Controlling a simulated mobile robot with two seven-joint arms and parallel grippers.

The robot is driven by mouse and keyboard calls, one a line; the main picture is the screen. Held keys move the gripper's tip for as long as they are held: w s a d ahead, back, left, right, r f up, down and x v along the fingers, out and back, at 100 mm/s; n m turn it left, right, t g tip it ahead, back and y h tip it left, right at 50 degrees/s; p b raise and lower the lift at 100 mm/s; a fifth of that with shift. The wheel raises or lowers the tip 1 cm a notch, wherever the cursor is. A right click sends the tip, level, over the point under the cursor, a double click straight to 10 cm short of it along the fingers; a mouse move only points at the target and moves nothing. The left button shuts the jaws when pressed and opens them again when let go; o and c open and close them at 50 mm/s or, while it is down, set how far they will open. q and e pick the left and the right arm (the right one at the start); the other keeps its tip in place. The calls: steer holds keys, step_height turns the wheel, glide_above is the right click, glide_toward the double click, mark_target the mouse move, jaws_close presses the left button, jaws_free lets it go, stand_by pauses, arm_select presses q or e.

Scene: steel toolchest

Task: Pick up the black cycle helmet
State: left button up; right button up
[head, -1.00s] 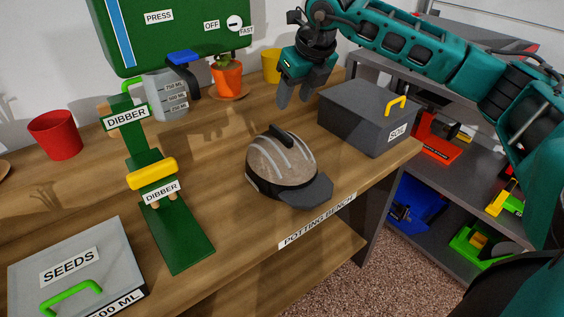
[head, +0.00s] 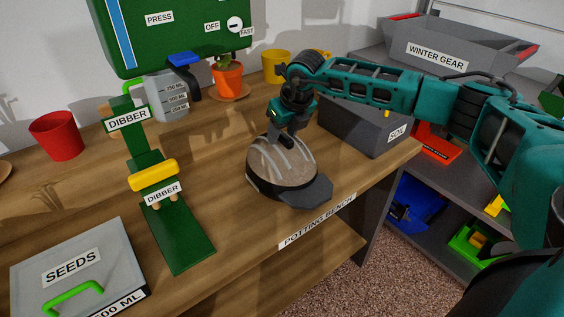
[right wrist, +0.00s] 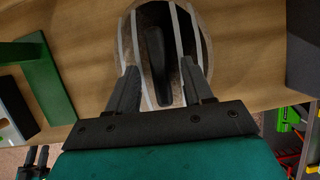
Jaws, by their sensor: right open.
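The cycle helmet (head: 282,167) stands on the wooden bench, its dark brim toward the front right. Its shell looks dusty brown with pale stripes, and a raised black ridge runs along the top. My right gripper (head: 284,138) is right above the helmet, pointing down at the ridge. In the right wrist view the open fingers (right wrist: 160,72) lie on either side of the black ridge (right wrist: 157,55), with gaps between. The helmet shell (right wrist: 190,35) fills the space beyond them. I cannot tell whether the fingertips touch the shell. My left gripper does not show in the head view.
The grey SOIL box (head: 355,128) is close to the right of the helmet, under my right forearm. The green dibber stand (head: 178,236) is to the left. An orange plant pot (head: 228,82) and yellow pot (head: 275,66) stand behind.

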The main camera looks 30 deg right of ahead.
steer(key=shift+c, duration=0.5)
jaws_close()
stand_by(0.3)
